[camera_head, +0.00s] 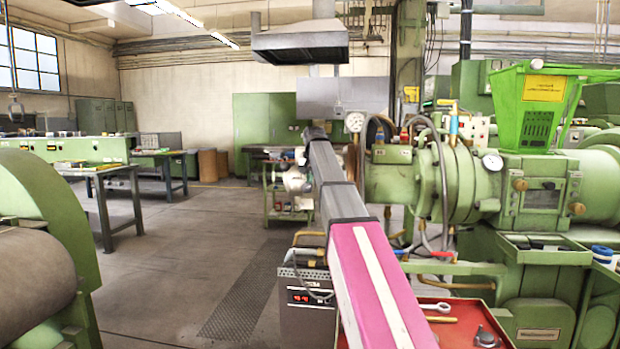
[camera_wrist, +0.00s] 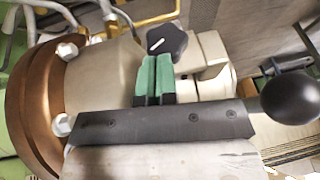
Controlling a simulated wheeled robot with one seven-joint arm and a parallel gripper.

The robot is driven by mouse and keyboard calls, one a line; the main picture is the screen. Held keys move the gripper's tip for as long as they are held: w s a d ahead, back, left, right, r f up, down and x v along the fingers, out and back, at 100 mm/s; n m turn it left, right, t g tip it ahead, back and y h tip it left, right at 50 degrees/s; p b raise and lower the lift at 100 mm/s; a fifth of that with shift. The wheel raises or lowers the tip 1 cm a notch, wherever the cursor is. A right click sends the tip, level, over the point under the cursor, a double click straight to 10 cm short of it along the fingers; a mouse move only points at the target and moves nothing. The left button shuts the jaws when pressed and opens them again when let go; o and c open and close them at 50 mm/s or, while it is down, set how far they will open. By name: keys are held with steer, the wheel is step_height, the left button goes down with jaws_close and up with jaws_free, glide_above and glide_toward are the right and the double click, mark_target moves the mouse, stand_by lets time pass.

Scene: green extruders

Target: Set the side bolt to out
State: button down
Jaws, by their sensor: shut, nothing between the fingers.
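In the wrist view my gripper (camera_wrist: 156,66) is shut, its two green fingertips side by side with nothing between them. Just beyond the fingertips is a black star-shaped knob (camera_wrist: 167,42) with a white mark. It sits beside a pale cylindrical fitting (camera_wrist: 212,85). A black ball knob (camera_wrist: 290,97) is at the right, beside the end of my gripper's dark body. I cannot tell which of these parts belongs to the side bolt, nor whether the fingertips touch the star knob. In the head view my arm reaches to the left end of the green extruder (camera_head: 465,190) and hides my gripper.
A copper-coloured flange (camera_wrist: 38,100) with bolt heads is close on the left in the wrist view. In the head view, hoses and a gauge (camera_head: 354,122) crowd the extruder's end. A red tray (camera_head: 462,327) with a wrench is below. Open floor (camera_head: 180,250) lies to the left.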

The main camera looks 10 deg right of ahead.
steer(key=shift+s+f, duration=0.1)
steer(key=shift+f, duration=0.05)
steer(key=shift+s+a+f+t+h, duration=0.15)
steer(key=shift+s+f+t, duration=0.1)
steer(key=shift+f+t, duration=0.3)
steer(key=shift+s+d+f+t+h, duration=0.1)
steer(key=shift+s+f+t+h, duration=0.1)
steer(key=shift+f+t, duration=0.35)
step_height(320, 180, down, 8)
steer(key=w+t+h, duration=0.1)
steer(key=w+t, duration=0.1)
steer(key=t, duration=0.3)
steer(key=shift+d+n, duration=0.2)
steer(key=shift+n, duration=0.1)
steer(key=shift+s, duration=0.1)
